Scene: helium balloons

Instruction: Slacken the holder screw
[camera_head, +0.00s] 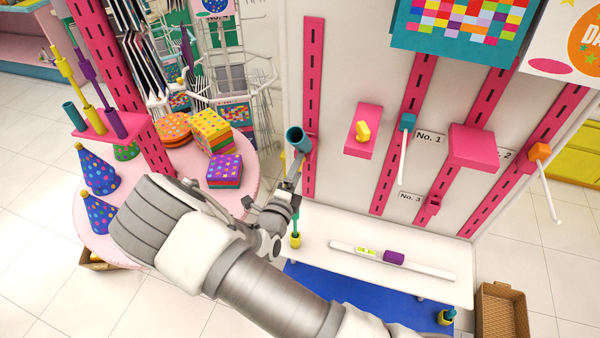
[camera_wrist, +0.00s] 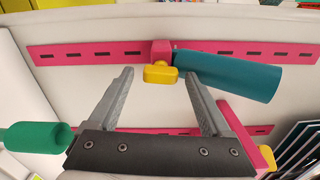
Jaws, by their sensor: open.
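A yellow wing-shaped screw (camera_wrist: 160,73) sits on a small pink holder block (camera_wrist: 161,49) on a slotted pink rail in the wrist view. A teal tube (camera_wrist: 228,76) adjoins the block on its right; it also shows in the head view (camera_head: 297,138). My gripper (camera_wrist: 159,82) is open, its fingertips to the left and right of the yellow screw. I cannot tell whether they touch it. In the head view my gripper (camera_head: 296,168) is just below the teal tube, and the screw there is mostly hidden.
Another yellow knob (camera_head: 363,131) is on a pink block to the right. A green tube (camera_wrist: 38,137) is at left in the wrist view. A white shelf (camera_head: 340,227) lies below, with a level (camera_head: 370,251) on it. A round table with party hats (camera_head: 98,172) is at left.

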